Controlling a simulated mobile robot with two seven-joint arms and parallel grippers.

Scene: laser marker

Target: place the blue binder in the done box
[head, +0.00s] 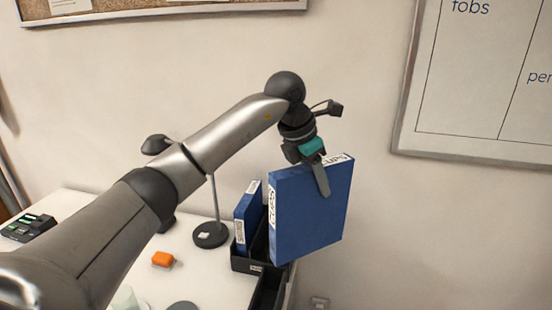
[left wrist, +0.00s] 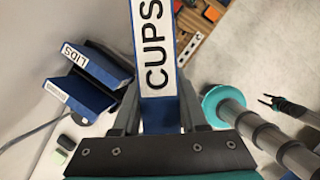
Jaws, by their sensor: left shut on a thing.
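My left gripper (head: 322,178) is shut on the top edge of a blue binder (head: 308,215) and holds it upright in the air, beside and in front of the black holder. In the left wrist view the held binder (left wrist: 158,60) shows a white label reading CUPS. My right gripper (left wrist: 266,101) appears small at the right of the left wrist view; its finger gap is too small to judge. A dark open box (head: 268,292) shows partly at the bottom of the head view, below the held binder. Whether it is the done box I cannot read.
Other blue binders (head: 248,215) stand in a black holder (head: 243,263) on the white table (head: 215,280); one is labelled LIDS (left wrist: 100,66). A lamp base (head: 210,235), an orange block (head: 163,259) and a dark device (head: 28,228) are on the table. A whiteboard (head: 480,80) hangs behind.

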